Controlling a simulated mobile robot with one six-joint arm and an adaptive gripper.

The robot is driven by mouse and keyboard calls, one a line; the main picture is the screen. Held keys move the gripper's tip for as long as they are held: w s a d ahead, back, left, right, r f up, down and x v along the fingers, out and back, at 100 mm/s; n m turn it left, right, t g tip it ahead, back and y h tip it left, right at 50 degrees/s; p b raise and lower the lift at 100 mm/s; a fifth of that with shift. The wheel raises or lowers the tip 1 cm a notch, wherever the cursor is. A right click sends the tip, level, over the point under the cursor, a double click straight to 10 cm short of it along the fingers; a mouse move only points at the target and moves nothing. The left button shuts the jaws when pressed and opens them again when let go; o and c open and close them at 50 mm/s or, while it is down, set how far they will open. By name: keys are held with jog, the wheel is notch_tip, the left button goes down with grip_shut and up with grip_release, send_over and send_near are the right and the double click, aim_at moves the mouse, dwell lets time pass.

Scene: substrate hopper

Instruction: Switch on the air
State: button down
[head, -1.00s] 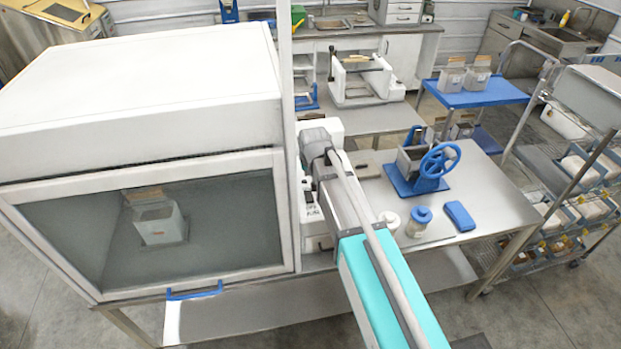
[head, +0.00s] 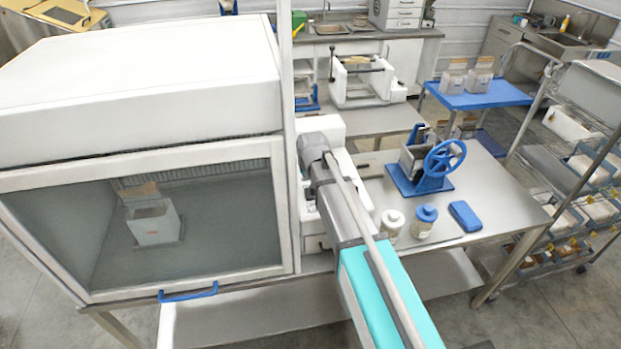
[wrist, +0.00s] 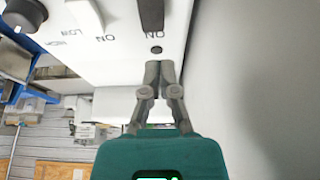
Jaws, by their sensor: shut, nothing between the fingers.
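In the wrist view a white control panel (wrist: 115,60) fills the upper part, with its lettering upside down. A dark switch (wrist: 151,14) with an ON mark is at the top, and a small dark round spot (wrist: 156,49) sits below it. A paler switch (wrist: 86,14) with another ON mark and a round knob (wrist: 25,13) by LOW and HIGH marks lie to the left. My gripper (wrist: 158,68) is shut and empty, its tips close below the dark spot; contact cannot be told.
A large white cabinet (head: 130,75) with a glass front and blue handle (head: 188,293) stands left of my arm. A blue-wheeled device (head: 445,160), two jars and a blue case (head: 465,216) are on the steel table (head: 490,185) to the right.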

aim_at(306, 189)
jog(key=shift+b+x, duration=2.7)
jog(key=shift+x, duration=0.55)
jog(key=shift+w, duration=0.1)
